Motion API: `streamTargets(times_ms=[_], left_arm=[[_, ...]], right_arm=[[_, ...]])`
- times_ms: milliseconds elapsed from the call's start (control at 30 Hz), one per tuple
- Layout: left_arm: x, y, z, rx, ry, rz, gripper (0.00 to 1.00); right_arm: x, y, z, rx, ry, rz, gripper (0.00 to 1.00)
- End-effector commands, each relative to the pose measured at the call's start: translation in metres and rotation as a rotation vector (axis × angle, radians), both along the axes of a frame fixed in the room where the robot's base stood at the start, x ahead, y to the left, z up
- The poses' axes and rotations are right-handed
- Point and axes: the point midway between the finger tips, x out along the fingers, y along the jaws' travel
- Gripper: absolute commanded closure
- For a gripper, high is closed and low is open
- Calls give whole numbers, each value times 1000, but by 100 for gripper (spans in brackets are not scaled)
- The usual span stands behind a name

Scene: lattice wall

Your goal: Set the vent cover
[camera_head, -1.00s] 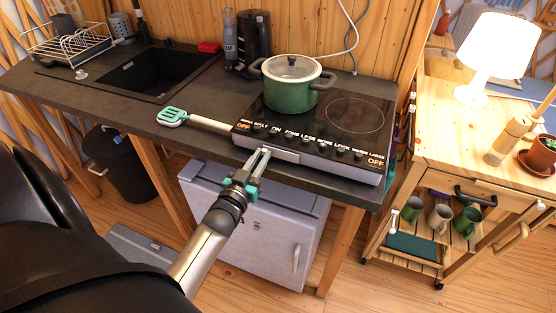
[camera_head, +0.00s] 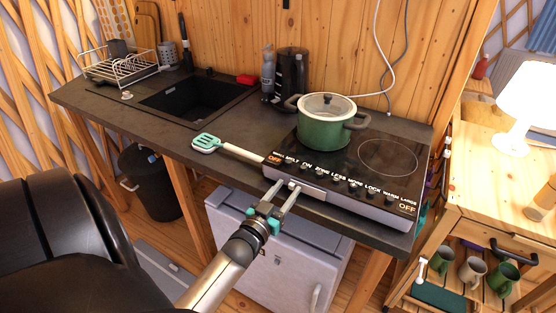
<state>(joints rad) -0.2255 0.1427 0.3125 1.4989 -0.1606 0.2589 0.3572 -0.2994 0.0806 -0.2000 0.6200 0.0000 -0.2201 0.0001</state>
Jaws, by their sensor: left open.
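I cannot make out a vent cover for certain in the head view. My left gripper (camera_head: 286,191) reaches in from the lower left to the front edge of the black cooktop (camera_head: 345,160). Its two fingers are apart, with nothing seen between them. The fingertips overlap the left part of the cooktop's pale front edge; I cannot tell whether they touch it. A green pot (camera_head: 325,126) with a lid stands on the cooktop. My right gripper is not in view.
A turquoise spatula (camera_head: 207,143) lies left of the cooktop on the dark counter (camera_head: 120,113). The sink (camera_head: 187,100) is farther left. A small white fridge (camera_head: 262,250) stands below. A wooden cart (camera_head: 485,195) with a lamp (camera_head: 525,100) is at right.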

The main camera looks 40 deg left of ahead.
Motion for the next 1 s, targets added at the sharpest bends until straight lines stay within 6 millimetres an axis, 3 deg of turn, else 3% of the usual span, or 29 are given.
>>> streamTargets(times_ms=[167,700,1000], left_arm=[[-17,-4,-1,-1,3,0,50],[-119,-28,-1,-1,4,2,50],[-146,-34,0,0,1,2,50]], right_arm=[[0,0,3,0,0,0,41],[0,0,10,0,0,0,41],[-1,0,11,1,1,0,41]])
